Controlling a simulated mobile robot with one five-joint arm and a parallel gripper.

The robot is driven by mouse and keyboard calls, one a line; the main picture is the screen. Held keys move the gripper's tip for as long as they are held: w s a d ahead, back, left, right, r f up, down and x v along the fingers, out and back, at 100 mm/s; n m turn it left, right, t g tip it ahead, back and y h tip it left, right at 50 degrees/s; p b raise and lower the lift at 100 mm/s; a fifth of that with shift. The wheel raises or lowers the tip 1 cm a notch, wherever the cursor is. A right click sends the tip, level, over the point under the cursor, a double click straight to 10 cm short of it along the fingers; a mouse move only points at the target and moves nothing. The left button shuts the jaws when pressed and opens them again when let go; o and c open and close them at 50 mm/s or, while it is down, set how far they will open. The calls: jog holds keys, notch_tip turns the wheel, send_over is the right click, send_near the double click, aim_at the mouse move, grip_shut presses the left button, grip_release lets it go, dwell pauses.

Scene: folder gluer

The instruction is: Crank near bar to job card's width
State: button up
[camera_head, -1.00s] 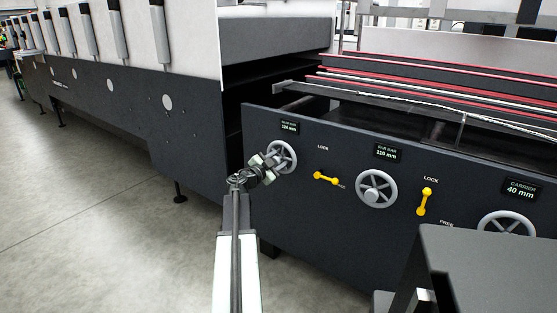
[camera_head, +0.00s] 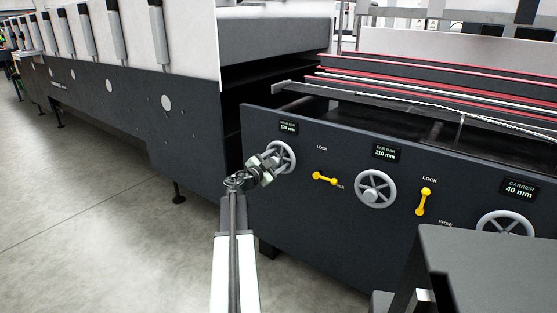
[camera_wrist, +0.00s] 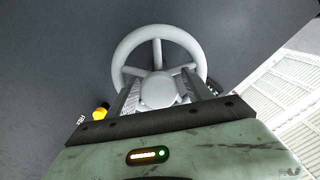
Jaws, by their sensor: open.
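The near bar handwheel (camera_head: 290,160) is a grey spoked wheel at the left end of the dark panel. Its small display (camera_head: 288,127) above shows a value in mm that looks like 124, though it is blurred. My gripper (camera_head: 268,164) is at the front of this wheel. In the wrist view the wheel (camera_wrist: 157,33) faces me, and the open fingers of my gripper (camera_wrist: 160,82) reach in on either side of its round hub. I cannot tell whether they touch it or the spokes. The job card does not show in either view.
A yellow lever (camera_head: 324,178) lies nearly level right of the wheel, by LOCK and FREE marks. Further right are the far bar wheel (camera_head: 376,188), its display (camera_head: 386,152) reading 110 mm, an upright yellow lever (camera_head: 425,202) and the carrier display (camera_head: 519,188) reading 40 mm.

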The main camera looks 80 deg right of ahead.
jog(key=v, duration=0.6)
jog(key=shift+a, duration=0.35)
jog(key=shift+w, duration=0.1)
jog(key=shift+o, duration=0.2)
